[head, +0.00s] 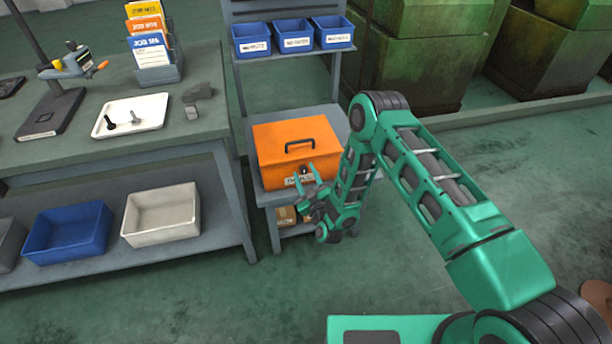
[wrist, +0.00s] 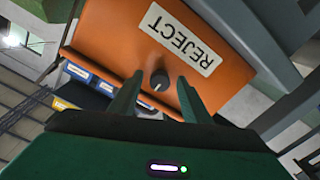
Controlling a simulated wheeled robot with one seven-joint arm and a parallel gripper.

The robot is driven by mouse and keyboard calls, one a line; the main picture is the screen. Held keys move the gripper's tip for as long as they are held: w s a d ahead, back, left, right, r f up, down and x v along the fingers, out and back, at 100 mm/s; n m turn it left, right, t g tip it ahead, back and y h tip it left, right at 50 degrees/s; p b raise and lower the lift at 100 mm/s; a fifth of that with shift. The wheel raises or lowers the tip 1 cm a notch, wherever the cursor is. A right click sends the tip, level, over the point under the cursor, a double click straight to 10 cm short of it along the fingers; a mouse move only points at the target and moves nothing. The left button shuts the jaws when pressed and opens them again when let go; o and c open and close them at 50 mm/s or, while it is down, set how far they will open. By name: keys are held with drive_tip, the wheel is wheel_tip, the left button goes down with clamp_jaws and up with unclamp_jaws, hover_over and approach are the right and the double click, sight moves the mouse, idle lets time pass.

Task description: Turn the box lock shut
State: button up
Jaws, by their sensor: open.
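The orange box (head: 293,138) stands closed on a grey shelf unit, with a dark handle on its lid. In the wrist view the box front (wrist: 125,32) carries a white REJECT label (wrist: 180,38). The box lock is a small dark round knob (wrist: 159,80) beside the label; in the head view it shows small (head: 305,170) on the front face. My gripper (head: 305,178) is in front of the box. In the wrist view my gripper (wrist: 157,92) is open, its two fingers on either side of the knob. I cannot tell whether they touch it.
Blue bins (head: 296,45) stand on the shelf above the box. The workbench (head: 65,148) at left holds a white tray (head: 131,115), card holder and clamp stand.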

drive_tip(key=shift+c, duration=0.5)
drive_tip(key=c, duration=0.9)
drive_tip(key=shift+c, duration=0.2)
drive_tip(key=shift+m, duration=0.4)
drive_tip(key=m, duration=0.3)
drive_tip(key=shift+m, duration=0.4)
drive_tip(key=m, duration=0.4)
drive_tip(key=shift+m, duration=0.3)
drive_tip(key=m, duration=0.4)
drive_tip(key=shift+f+m, duration=0.1)
drive_tip(key=shift+m, duration=0.2)
drive_tip(key=m, duration=0.4)
drive_tip(key=shift+d+h, duration=0.1)
drive_tip(key=shift+h, duration=0.2)
drive_tip(key=shift+m, duration=0.4)
